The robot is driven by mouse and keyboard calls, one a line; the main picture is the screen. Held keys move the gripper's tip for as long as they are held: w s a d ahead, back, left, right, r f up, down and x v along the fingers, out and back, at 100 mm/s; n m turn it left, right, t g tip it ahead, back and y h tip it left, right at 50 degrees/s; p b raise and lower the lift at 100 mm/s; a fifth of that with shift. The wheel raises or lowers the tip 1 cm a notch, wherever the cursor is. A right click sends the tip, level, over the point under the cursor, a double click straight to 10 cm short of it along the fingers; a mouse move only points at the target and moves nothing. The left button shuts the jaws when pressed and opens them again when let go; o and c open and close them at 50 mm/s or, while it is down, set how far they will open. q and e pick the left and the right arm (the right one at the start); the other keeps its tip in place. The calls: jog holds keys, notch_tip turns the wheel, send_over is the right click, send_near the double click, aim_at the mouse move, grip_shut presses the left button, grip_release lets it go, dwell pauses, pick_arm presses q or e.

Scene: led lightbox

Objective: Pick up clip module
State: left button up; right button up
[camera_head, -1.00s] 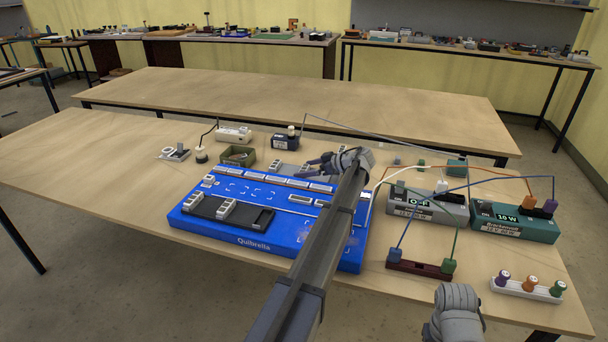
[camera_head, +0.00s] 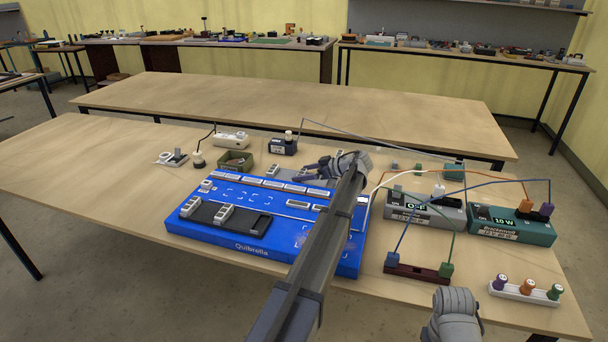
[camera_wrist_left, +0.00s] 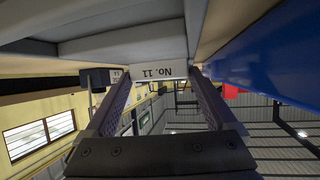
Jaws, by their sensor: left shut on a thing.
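My left gripper (camera_head: 299,178) reaches over the rear of the blue Quibrella board (camera_head: 225,258), its dark fingers beside a grey rack with small white clip modules. In the left wrist view, the gripper (camera_wrist_left: 158,80) is shut on a white clip module marked "No. 11" (camera_wrist_left: 158,72), between the two fingertips. In the head view the fingers hide most of the held module, and I cannot tell whether it still touches the rack. A black tray (camera_head: 245,226) on the board holds white modules (camera_head: 222,213). My right gripper is not in view; only a grey part of my right arm shows.
An OFF-display unit (camera_head: 425,212), a teal 10 W unit (camera_head: 512,225) and a dark red terminal block (camera_head: 418,271), joined by wires, stand at the right. A white strip with coloured knobs (camera_head: 525,292) is at front right. The table's left side is clear.

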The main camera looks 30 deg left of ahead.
pick_arm(q)
notch_tip(320, 180, up, 10)
jog(key=p, duration=0.9)
jog(key=shift+f, duration=0.1)
jog(key=o, duration=0.7)
jog(key=c, duration=0.8)
jog(key=shift+r+p, duration=0.2)
jog(key=shift+p, duration=0.2)
jog(key=shift+r+p, duration=0.75)
jog(key=shift+r, duration=0.1)
